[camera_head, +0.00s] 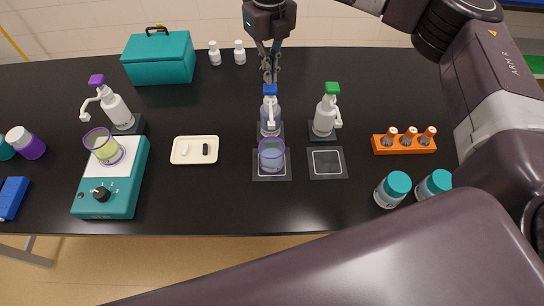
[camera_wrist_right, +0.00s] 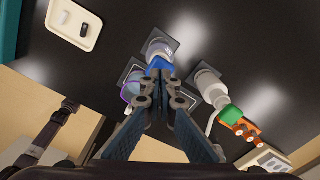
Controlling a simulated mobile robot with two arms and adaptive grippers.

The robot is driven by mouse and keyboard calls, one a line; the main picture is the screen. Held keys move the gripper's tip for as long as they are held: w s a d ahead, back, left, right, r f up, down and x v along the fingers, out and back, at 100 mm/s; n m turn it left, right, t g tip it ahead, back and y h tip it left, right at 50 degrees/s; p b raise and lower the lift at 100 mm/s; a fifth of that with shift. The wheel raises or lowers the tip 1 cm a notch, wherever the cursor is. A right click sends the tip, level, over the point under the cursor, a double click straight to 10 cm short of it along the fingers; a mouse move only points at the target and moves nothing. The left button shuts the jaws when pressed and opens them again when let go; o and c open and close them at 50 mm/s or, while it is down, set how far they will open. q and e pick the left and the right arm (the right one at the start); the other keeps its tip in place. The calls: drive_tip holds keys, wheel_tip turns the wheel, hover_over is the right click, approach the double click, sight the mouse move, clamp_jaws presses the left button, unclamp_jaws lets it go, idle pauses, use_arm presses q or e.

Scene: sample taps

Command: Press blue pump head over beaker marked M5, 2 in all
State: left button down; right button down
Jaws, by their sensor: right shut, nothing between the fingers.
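A clear pump bottle with a blue pump head (camera_head: 270,90) stands mid-table; the head also shows in the right wrist view (camera_wrist_right: 160,65). A purple-rimmed beaker (camera_head: 271,158) with pale blue liquid stands on the square pad in front of the bottle, below its spout. No M5 mark is readable. The beaker is partly hidden behind my fingers in the right wrist view (camera_wrist_right: 131,90). My right gripper (camera_head: 269,78) is shut and empty, pointing down at the blue head. Its tips are at or just above the head; I cannot tell if they touch. My left gripper is out of view.
A white bottle with a green pump head (camera_head: 332,90) stands close to the right, behind an empty pad (camera_head: 327,163). An orange rack (camera_head: 404,149) is farther right. A white tray (camera_head: 195,150), a purple-headed pump bottle (camera_head: 117,108) and a teal stirrer (camera_head: 110,192) are left.

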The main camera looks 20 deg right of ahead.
sight(270, 87)
drive_tip(key=shift+f, duration=0.15)
idle(0.3)
drive_tip(key=shift+f+b, duration=1.3)
drive_tip(key=shift+f, duration=0.3)
drive_tip(key=shift+s, duration=0.1)
drive_tip(key=shift+r, duration=0.15)
drive_tip(key=shift+r+p, duration=0.85)
drive_tip(key=shift+r, duration=0.65)
drive_tip(key=shift+f, duration=0.2)
